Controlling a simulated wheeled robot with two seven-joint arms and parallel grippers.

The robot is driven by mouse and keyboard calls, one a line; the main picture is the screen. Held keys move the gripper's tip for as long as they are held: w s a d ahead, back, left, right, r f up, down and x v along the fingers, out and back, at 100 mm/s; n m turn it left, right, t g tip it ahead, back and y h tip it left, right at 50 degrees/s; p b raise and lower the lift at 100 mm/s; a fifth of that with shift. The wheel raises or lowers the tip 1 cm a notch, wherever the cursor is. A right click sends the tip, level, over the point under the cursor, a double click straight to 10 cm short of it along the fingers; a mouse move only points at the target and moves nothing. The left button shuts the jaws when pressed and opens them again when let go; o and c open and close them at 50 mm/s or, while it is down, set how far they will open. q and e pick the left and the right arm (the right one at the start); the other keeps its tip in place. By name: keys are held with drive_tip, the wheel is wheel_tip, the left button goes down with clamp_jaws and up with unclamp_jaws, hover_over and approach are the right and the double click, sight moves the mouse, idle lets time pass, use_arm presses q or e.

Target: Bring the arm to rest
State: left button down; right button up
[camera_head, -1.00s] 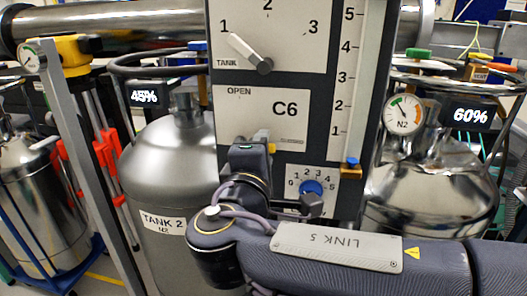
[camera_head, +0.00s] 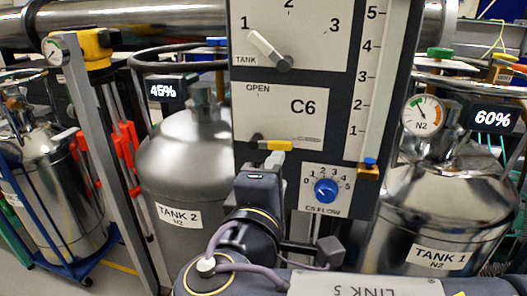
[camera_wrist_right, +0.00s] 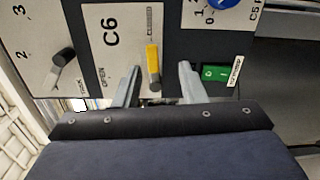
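My right gripper (camera_wrist_right: 158,84) is open, its two grey fingers apart. In the wrist view, the yellow-tipped lever (camera_wrist_right: 153,66) of the C6 panel (camera_wrist_right: 118,40) shows in the gap between them, touching neither finger. In the head view, my right arm reaches in from the lower right. The gripper (camera_head: 272,162) is just below the yellow lever (camera_head: 276,145), which points right, away from the OPEN label. The arm partly hides the gripper there. My left gripper is not in view.
TANK 2 (camera_head: 185,160) stands left and TANK 1 (camera_head: 440,205) right. A green switch (camera_wrist_right: 214,73) is near one finger.

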drive_tip(key=s+d+f+m+g+y, duration=0.1)
drive_tip(key=s+d+f+m+g, duration=0.15)
drive_tip(key=d+f, duration=0.35)
drive_tip(key=s+d+f+m+g, duration=0.1)
drive_tip(key=d+f+m+g, duration=0.1)
drive_tip(key=d+f+g, duration=0.3)
drive_tip(key=s+d+f+m+g+y, duration=0.1)
drive_tip(key=d+f+m+g, duration=0.15)
drive_tip(key=d+f, duration=0.5)
drive_tip(key=s+a+f+m+g+y, duration=0.1)
drive_tip(key=s+a+f+m+y, duration=0.1)
drive_tip(key=s+f+m+y, duration=0.65)
wheel_tip(320, 180, up, 24)
drive_tip(key=s+m+p, duration=0.1)
drive_tip(key=p, duration=2)
drive_tip(key=shift+s+f+h+p, duration=0.2)
drive_tip(key=shift+f+h+p, duration=0.05)
drive_tip(key=shift+h+p, duration=0.2)
drive_tip(key=shift+m, duration=0.25)
